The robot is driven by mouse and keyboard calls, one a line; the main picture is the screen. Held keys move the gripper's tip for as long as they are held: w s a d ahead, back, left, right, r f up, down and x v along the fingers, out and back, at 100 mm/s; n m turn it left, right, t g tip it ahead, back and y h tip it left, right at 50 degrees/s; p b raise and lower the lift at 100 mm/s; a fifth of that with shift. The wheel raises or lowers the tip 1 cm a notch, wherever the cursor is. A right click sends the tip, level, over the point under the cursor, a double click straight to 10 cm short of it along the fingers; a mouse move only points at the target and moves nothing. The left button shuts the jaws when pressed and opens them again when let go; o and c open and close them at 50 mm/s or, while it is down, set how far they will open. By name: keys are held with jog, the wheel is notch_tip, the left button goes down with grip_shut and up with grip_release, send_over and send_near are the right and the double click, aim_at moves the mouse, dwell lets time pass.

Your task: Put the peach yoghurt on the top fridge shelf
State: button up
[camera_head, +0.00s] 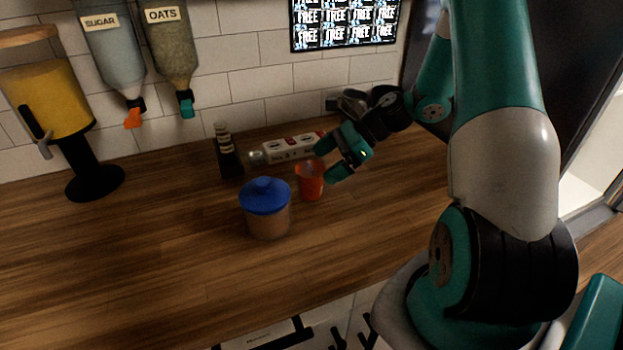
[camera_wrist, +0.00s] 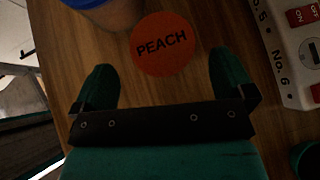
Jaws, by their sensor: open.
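The peach yoghurt (camera_head: 311,182) is a small orange-red cup standing on the wooden counter. In the wrist view its round orange lid (camera_wrist: 161,45), marked PEACH, lies just beyond and between my fingertips. My gripper (camera_head: 334,163) is open and empty, with its teal fingers beside and slightly above the cup at its right. In the wrist view my gripper (camera_wrist: 163,80) has its fingers spread wide, one on each side of the cup's near edge. No fridge shelf can be made out clearly.
A blue-lidded jar (camera_head: 266,209) stands close left of the cup. Behind are a white power strip (camera_head: 292,148) and a dark bottle (camera_head: 227,155). A yellow dispenser (camera_head: 52,102) stands at the left. The front left counter (camera_head: 130,260) is clear.

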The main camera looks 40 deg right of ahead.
aim_at(316, 168)
jog(key=p+x, duration=0.1)
jog(key=x, duration=0.4)
jog(key=shift+w, duration=0.1)
jog(key=shift+r, duration=0.1)
jog(key=c, duration=1.1)
notch_tip(316, 168, up, 20)
jog(key=shift+d, duration=0.15)
